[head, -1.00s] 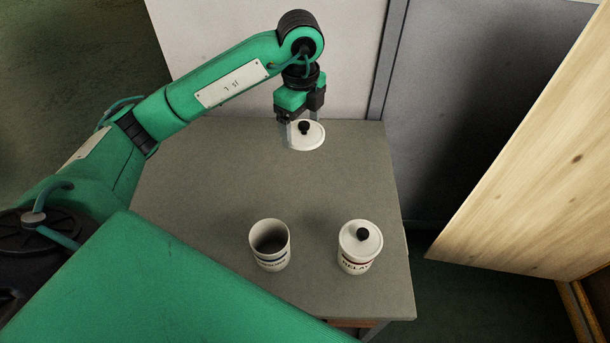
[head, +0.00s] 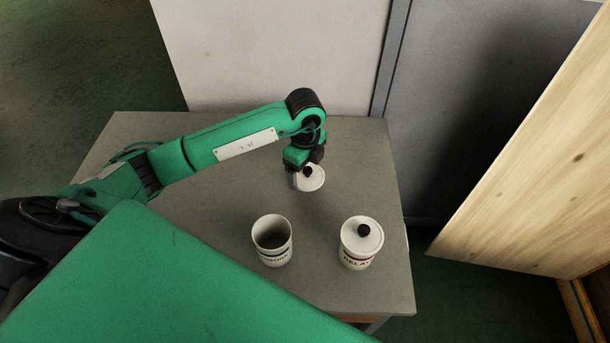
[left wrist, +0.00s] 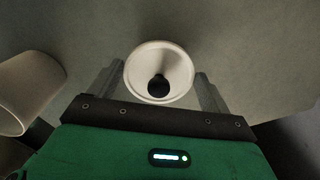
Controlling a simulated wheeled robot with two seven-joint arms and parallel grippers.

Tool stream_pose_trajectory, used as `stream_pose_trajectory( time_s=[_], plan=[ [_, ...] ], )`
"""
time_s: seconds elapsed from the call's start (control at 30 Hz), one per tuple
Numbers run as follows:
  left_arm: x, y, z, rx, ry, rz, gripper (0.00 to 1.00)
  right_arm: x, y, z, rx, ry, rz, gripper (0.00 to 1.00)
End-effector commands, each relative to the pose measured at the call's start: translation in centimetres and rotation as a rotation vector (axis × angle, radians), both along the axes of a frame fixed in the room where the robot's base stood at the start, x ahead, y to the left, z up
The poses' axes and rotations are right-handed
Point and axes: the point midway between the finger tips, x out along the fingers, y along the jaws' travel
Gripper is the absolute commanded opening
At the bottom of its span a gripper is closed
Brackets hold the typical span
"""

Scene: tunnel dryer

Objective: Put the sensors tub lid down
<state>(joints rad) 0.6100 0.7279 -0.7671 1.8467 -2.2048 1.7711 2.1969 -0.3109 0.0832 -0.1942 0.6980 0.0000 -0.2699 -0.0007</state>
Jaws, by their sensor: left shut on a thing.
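The white lid with a black knob (head: 313,180) is in my left gripper (head: 302,176), over the back part of the table. In the left wrist view the lid (left wrist: 160,58) lies between the two fingers, its knob toward the gripper. I cannot tell whether the lid touches the table. The open white sensors tub (head: 272,248) stands upright nearer the front, its label partly readable, and it looks empty. Its side shows at the left of the left wrist view (left wrist: 28,92). My right gripper is not in view.
A white tub labelled RELAY (head: 355,262), with its own knobbed lid on, stands right of the open tub, near the right edge of the grey table (head: 210,225). The table's left and back areas are clear. A wooden panel (head: 535,150) rises at the right.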

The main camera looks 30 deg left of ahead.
Motion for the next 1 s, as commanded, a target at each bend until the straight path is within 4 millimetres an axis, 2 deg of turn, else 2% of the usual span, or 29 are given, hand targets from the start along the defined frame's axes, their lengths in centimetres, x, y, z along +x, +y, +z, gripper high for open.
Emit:
stream_pose_trajectory(
  time_s=[0.23, 0.63, 0.67, 0.73, 1.0],
  plan=[
    [-0.1, 0.0, -3.5, -0.001, 0.003, 0.001, 0.6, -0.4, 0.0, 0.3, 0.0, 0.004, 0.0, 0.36],
    [0.0, 0.0, -4.2, 0.0, 0.001, 0.0, 0.6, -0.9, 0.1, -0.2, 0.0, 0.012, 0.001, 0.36],
    [0.0, 0.0, -4.1, 0.0, 0.0, 0.0, 0.88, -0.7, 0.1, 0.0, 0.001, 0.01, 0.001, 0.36],
    [0.0, 0.0, -4.1, 0.0, 0.001, 0.0, 1.0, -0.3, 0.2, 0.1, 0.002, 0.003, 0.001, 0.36],
    [0.0, 0.0, -3.8, 0.0, 0.0, 0.0, 1.0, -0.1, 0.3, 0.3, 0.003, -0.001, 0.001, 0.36]
  ],
)
